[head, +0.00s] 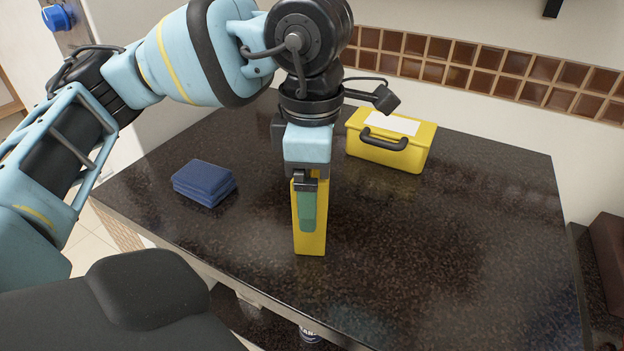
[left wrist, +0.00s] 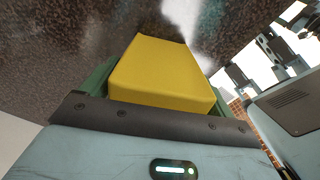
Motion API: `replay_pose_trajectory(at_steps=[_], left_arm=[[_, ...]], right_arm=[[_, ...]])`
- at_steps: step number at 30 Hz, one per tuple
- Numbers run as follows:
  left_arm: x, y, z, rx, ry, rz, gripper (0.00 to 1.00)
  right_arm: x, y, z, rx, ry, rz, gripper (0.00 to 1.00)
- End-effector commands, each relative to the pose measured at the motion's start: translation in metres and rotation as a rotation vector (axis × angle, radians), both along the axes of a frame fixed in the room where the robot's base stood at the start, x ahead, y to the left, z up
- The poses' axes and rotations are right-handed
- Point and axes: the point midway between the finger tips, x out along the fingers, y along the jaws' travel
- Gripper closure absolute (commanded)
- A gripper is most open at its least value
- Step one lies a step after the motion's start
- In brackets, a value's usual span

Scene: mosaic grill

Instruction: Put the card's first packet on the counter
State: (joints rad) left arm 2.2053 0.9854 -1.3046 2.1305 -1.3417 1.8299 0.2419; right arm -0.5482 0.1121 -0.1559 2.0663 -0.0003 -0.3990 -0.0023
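A yellow packet (head: 310,243) hangs upright below my left gripper (head: 307,205) in the head view, above or at the dark counter (head: 430,260). The green fingers are shut on it. In the left wrist view the yellow packet (left wrist: 165,75) fills the space between the green fingers of my left gripper (left wrist: 160,85), and the dark speckled counter (left wrist: 60,50) lies beyond. I cannot tell whether the packet's lower end touches the counter. No card can be made out for certain. My right gripper is not in view.
A yellow box (head: 362,148) with a dark handle and a white label stands at the back of the counter. A folded navy cloth stack (head: 204,182) lies on the left. The right part of the counter is clear.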

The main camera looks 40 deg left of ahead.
Motion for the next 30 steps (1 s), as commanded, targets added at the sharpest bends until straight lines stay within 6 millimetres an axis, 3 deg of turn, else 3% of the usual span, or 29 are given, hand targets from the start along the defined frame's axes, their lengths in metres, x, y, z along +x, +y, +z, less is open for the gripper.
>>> replay_pose_trajectory(at_steps=[3, 14, 30], left_arm=[[0.000, 0.000, 0.001, -0.001, -0.001, 0.000, 0.00], [0.000, 0.000, 0.012, -0.001, -0.002, 0.000, 0.00], [0.000, -0.001, 0.111, 0.001, -0.004, -0.001, 0.00]], right_arm=[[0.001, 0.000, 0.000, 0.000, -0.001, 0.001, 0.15], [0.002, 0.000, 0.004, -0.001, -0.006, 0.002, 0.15], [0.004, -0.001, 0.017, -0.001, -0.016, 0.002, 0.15]])
